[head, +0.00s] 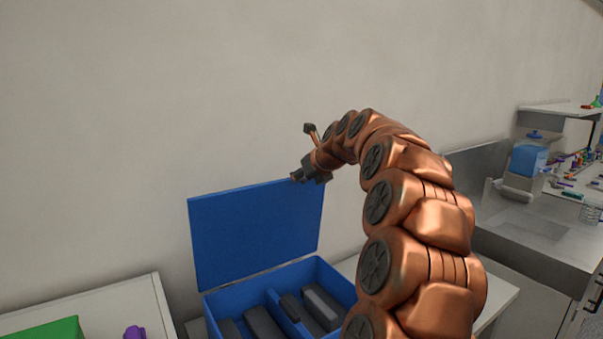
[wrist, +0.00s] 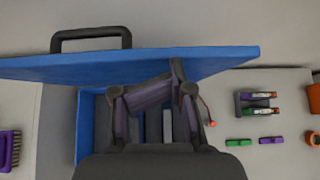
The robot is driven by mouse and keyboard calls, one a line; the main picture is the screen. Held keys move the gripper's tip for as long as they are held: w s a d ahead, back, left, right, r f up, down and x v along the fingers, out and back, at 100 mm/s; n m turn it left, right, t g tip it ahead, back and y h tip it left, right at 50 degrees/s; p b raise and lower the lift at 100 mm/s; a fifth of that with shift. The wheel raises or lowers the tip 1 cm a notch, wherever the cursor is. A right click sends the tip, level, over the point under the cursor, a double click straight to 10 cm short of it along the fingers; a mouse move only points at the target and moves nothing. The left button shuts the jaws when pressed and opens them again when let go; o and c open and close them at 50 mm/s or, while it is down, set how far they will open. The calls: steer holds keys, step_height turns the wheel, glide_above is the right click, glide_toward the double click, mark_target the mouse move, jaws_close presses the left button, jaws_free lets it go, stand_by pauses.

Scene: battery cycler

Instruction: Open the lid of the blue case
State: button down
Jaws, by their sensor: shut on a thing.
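The blue case (head: 337,282) stands open on a light surface against the wall, with dark blocks and a divider inside. Its blue lid (head: 255,235) stands nearly upright at the back. My gripper (head: 297,177) is at the upper right corner of the lid, shut on its top edge. In the wrist view the lid (wrist: 60,68) is seen nearly edge-on, and my gripper (wrist: 165,82) reaches its edge. The exact finger contact is partly hidden. A dark handle (wrist: 91,36) shows beyond the lid in the wrist view.
A white surface at the lower left holds a green object (head: 45,330) and a purple object (head: 135,332). A counter with a blue container (head: 530,157) is at the right. In the wrist view, small coloured parts (wrist: 258,105) lie right of the case, and a purple brush (wrist: 10,148) lies left.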

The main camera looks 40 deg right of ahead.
steer(key=shift+w+d+r+p, duration=0.1)
steer(key=shift+w+r+p, duration=0.05)
steer(key=shift+w+p, duration=0.65)
steer(key=shift+w+d+r+p, duration=0.15)
steer(key=shift+w+p, duration=0.3)
steer(key=shift+w, duration=0.65)
steer(key=shift+s+a, duration=0.1)
